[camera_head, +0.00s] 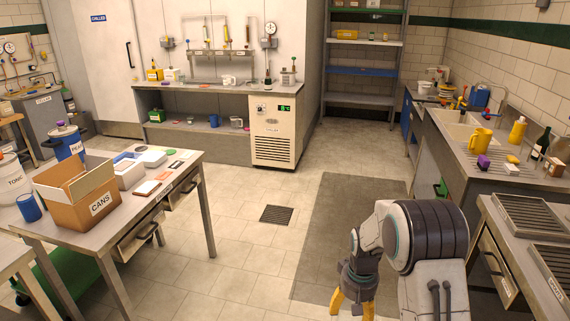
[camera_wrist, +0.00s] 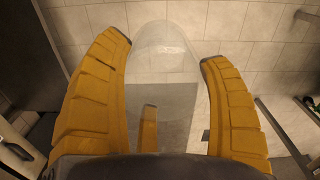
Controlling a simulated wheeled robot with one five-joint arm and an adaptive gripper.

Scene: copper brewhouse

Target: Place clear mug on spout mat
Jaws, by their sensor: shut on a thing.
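In the head view my gripper (camera_head: 352,309) points down at the bottom edge, above the floor near the dark floor mat, and the mug cannot be made out there. The far counter (camera_head: 165,87) carries a row of taps (camera_head: 226,50) on a frame. I cannot pick out the spout mat with certainty on the counter beneath them.
A table (camera_head: 120,225) with a cardboard box (camera_head: 85,193) stands at left. A sink counter (camera_head: 465,150) with a yellow jug (camera_head: 480,141) is at right. A dark mat (camera_head: 350,225) and a drain grate (camera_head: 276,214) lie on open floor. A chiller unit (camera_head: 275,130) fronts the far counter.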

